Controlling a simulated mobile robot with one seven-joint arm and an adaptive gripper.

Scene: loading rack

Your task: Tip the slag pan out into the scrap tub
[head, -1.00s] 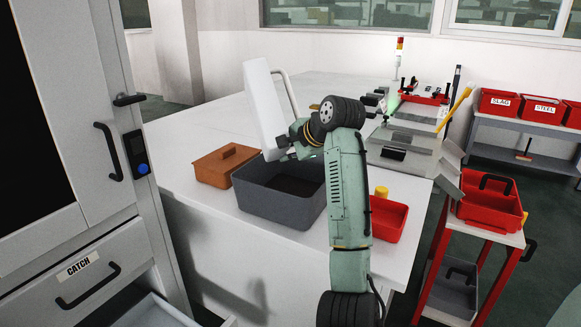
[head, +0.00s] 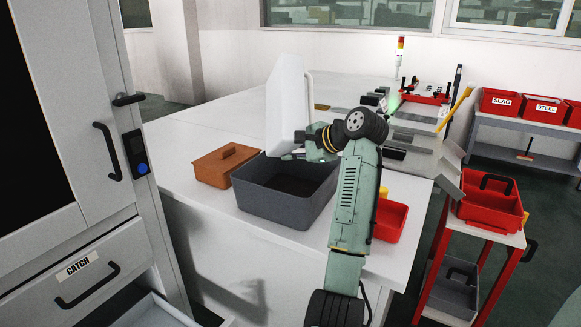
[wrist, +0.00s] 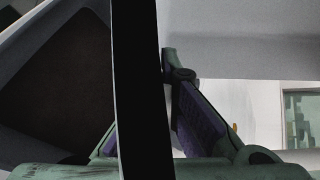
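The pale pan (head: 284,105), which looks like the slag pan, stands on edge in the air in the head view, its long side nearly upright. A thin bar handle runs along its right side. My gripper (head: 297,147) is at its lower right and appears shut on it. In the wrist view a dark upright strip (wrist: 142,90) lies between the gripper fingers (wrist: 150,125). Below the pan sits an open grey tub (head: 285,208) with a dark inside, likely the scrap tub; no label shows on it. The pan's inside is not clearly visible.
A red tray (head: 390,220) is to the right, partly behind my arm. A red cart (head: 490,235) stands beside the bench. A grey cabinet (head: 80,240) is at the left.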

